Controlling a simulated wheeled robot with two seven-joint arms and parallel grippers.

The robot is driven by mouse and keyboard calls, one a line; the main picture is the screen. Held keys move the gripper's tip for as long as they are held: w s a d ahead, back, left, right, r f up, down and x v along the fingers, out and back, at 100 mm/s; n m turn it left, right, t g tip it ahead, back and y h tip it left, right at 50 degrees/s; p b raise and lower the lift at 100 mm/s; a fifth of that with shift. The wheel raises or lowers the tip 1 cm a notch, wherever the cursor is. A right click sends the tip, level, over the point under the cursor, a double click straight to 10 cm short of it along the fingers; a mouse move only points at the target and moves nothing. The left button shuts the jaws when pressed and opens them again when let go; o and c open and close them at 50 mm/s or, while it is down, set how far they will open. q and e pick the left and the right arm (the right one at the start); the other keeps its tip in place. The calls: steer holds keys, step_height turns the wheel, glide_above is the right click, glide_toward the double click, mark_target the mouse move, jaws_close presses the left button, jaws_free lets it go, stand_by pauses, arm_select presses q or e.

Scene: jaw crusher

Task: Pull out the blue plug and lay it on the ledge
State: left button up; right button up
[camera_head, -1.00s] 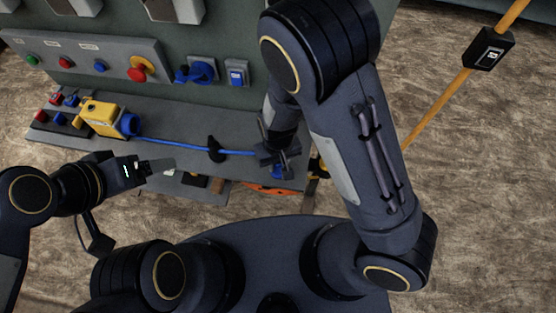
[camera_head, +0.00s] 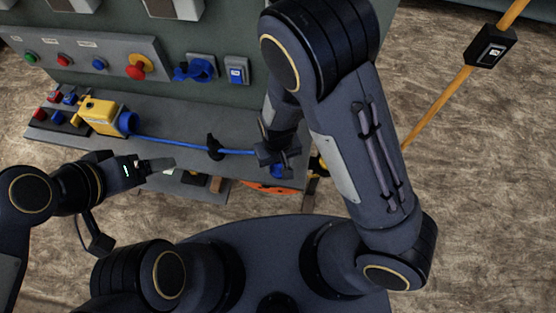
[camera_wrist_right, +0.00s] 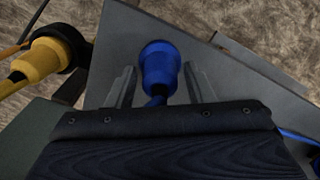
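The blue plug (camera_wrist_right: 160,68) lies on the grey ledge (camera_wrist_right: 230,85) in the right wrist view, between the two fingers of my right gripper (camera_wrist_right: 161,85), with a gap on either side. In the head view the plug (camera_head: 279,170) shows just below my right gripper (camera_head: 277,154), at the ledge's right end. Its blue cable (camera_head: 170,142) runs left along the ledge to a yellow connector box (camera_head: 101,117). The blue socket (camera_head: 200,69) is on the panel above. My left gripper (camera_head: 157,166) hangs in front of the ledge, away from the plug; its opening is unclear.
A black cable clip (camera_head: 214,147) stands mid-ledge on the cable. A panel with buttons (camera_head: 98,64) is behind. A yellow connector (camera_wrist_right: 40,62) hangs beyond the ledge edge in the wrist view. An orange barrier pole (camera_head: 437,108) stands at right.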

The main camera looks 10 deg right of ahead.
steer(key=shift+o, duration=0.3)
step_height(320, 180, up, 7)
steer(key=shift+f+p, duration=0.2)
steer(key=shift+p, duration=0.15)
steer(key=shift+r, duration=0.75)
steer(key=s+d+r+m+t+y, duration=0.2)
steer(key=s+d+r, duration=0.3)
steer(key=d+r, duration=0.3)
steer(key=s+d+r+m+t+y, duration=0.1)
steer(key=s+d+r+m+t, duration=0.1)
steer(key=s+d+r, duration=0.3)
step_height(320, 180, up, 5)
steer(key=d+t, duration=0.1)
steer(key=d, duration=0.1)
steer(key=shift+d+f+t+y, duration=0.15)
steer(key=shift+d+t+y, duration=0.15)
steer(key=shift+d+y, duration=0.1)
steer(key=shift+s, duration=0.1)
